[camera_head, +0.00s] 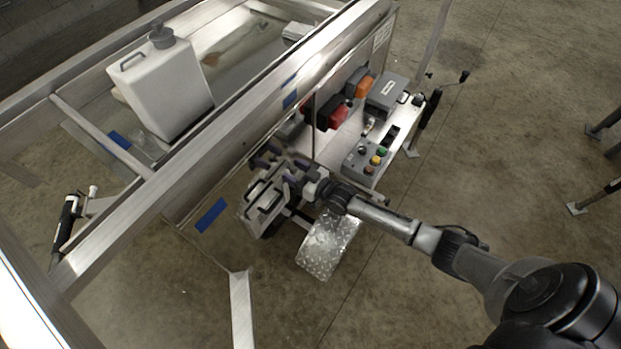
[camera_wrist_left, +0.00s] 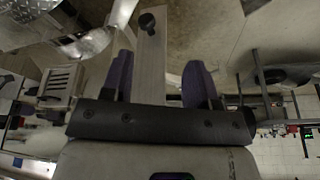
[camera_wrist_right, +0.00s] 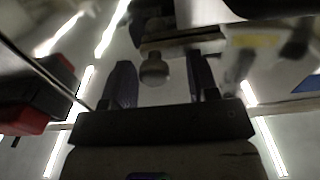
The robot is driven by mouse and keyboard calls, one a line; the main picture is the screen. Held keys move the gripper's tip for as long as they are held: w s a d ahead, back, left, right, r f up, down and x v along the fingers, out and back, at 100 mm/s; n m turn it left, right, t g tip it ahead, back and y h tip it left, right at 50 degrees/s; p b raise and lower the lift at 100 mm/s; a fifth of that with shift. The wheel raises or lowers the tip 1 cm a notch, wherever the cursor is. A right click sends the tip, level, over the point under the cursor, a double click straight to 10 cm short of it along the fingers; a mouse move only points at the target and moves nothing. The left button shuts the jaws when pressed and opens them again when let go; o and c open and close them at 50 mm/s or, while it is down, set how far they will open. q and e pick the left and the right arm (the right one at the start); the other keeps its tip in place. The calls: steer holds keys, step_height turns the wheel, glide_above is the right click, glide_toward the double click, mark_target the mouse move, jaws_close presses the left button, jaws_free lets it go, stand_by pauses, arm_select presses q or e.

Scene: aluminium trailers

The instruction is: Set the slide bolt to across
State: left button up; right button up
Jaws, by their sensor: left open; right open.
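My right gripper (camera_head: 281,161) is at the side of the trailer frame, beside a metal box with dark handles (camera_head: 266,201). In the right wrist view its two fingers (camera_wrist_right: 159,84) are apart. A rounded grey knob (camera_wrist_right: 153,69) shows between them; it appears to be the slide bolt's knob, and I cannot tell whether the fingers touch it. A dark bar (camera_wrist_right: 180,39) lies just behind it. The bolt's position is hidden by the gripper in the head view. My left gripper (camera_wrist_left: 157,83) shows only in its own wrist view, open, with a pale bar between or beyond its fingers.
A white canister (camera_head: 165,87) stands in the trailer.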

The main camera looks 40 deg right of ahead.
steer(key=p+v, duration=0.1)
steer(key=v, duration=1.2)
steer(key=shift+s, duration=0.1)
steer(key=shift+f, duration=0.1)
